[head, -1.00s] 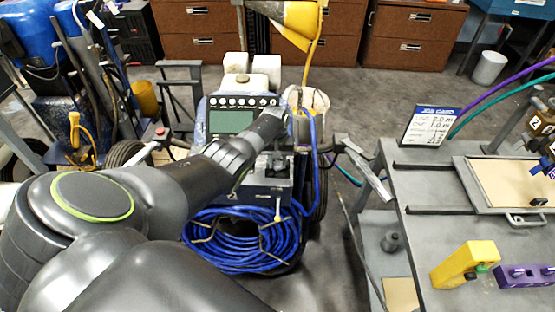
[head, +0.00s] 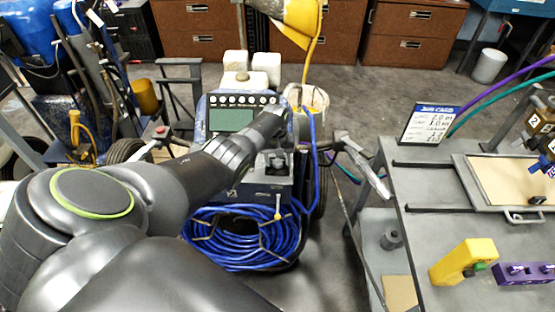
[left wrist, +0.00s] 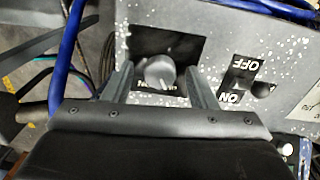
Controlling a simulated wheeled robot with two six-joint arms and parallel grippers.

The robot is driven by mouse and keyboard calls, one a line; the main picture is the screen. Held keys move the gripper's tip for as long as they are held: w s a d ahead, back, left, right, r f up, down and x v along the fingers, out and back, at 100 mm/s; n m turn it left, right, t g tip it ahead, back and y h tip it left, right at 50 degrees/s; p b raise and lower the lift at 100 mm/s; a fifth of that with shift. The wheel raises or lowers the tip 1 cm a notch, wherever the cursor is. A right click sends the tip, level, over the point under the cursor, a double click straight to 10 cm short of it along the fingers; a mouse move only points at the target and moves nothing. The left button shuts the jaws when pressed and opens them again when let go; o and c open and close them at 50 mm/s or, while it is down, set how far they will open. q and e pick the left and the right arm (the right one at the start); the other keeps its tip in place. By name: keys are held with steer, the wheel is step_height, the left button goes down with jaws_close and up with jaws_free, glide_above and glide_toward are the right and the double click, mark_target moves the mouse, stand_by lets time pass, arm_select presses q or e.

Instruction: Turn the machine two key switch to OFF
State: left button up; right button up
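The line striper (head: 229,119) stands ahead, with a screen panel on top and a blue hose coil below. My left arm reaches over it, its gripper turned towards the body below the panel. In the left wrist view my left gripper (left wrist: 160,82) is open. Its fingers are on either side of a round grey knob (left wrist: 160,72) in a dark recess, with small gaps. Whether this knob is the key switch I cannot tell. A black switch (left wrist: 238,78) with inverted OFF and ON labels is to the right of the fingers, beside a dark round knob (left wrist: 263,90). My right gripper is out of view.
A grey table (head: 425,250) at the right holds a job card (head: 431,124), a yellow block (head: 464,261) and a purple block (head: 525,273). A blue hose coil (head: 240,245) sits low on the machine. A blue hose (left wrist: 68,50) runs past the left finger in the wrist view.

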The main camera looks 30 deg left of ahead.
mark_target(277, 162)
arm_select(q)
steer(key=shift+r, duration=0.1)
steer(key=shift+r, duration=0.25)
step_height(277, 162, up, 5)
steer(key=shift+a+f+p, duration=0.1)
steer(key=shift+p, duration=0.9)
step_height(277, 162, up, 12)
steer(key=shift+s+b, duration=0.15)
steer(key=shift+b, duration=0.15)
steer(key=shift+a+f, duration=0.1)
steer(key=shift+f, duration=0.05)
